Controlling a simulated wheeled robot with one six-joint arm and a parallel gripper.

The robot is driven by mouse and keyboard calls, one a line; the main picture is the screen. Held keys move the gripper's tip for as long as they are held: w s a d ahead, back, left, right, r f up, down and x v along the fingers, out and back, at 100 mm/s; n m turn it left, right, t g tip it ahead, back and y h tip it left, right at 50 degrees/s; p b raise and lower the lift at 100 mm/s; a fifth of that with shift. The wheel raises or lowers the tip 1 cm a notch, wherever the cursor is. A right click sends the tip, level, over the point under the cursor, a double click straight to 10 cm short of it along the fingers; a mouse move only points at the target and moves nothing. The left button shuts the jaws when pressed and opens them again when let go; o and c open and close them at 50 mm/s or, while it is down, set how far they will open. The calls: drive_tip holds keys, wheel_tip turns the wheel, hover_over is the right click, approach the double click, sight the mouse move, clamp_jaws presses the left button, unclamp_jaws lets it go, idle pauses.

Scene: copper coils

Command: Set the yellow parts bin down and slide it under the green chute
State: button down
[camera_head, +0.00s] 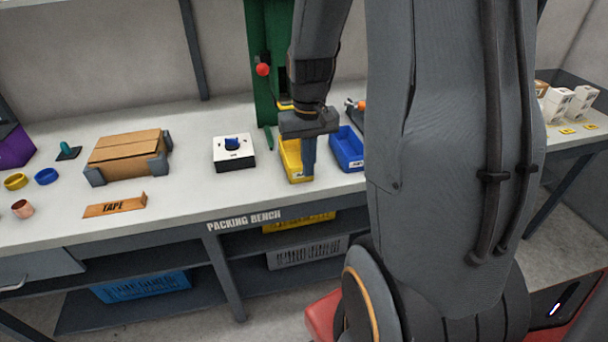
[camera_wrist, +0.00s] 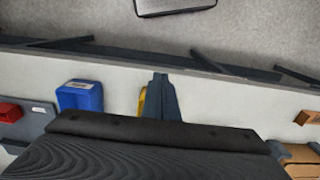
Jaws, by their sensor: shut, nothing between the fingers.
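The yellow parts bin (camera_head: 290,163) stands on the packing bench, in front of the green chute (camera_head: 263,60). My gripper (camera_head: 309,168) is shut and empty, pointing down at the bin's right side in the head view. Its fingers cover part of the bin, and I cannot tell whether they touch it. In the wrist view the closed fingers (camera_wrist: 163,97) hide most of the yellow bin, with only a narrow yellow strip (camera_wrist: 142,101) showing beside them. My arm hides the chute's right part in the head view.
A blue bin (camera_head: 346,149) stands close to the right of the yellow one. A white box with a blue knob (camera_head: 233,152) is to the left. The bench's front edge is close.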

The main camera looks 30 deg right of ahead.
drive_tip(key=f, duration=0.2)
drive_tip(key=w+f+p, duration=0.1)
drive_tip(key=f, duration=0.1)
drive_tip(key=w+f+p, duration=0.1)
drive_tip(key=f, duration=0.1)
drive_tip(key=shift+w+d+f, duration=0.15)
drive_tip(key=shift+d+f, duration=0.15)
drive_tip(key=shift+f, duration=0.05)
drive_tip(key=shift+w+d+f+p, duration=0.1)
drive_tip(key=shift+w+d+p, duration=0.15)
drive_tip(key=shift+w, duration=0.5)
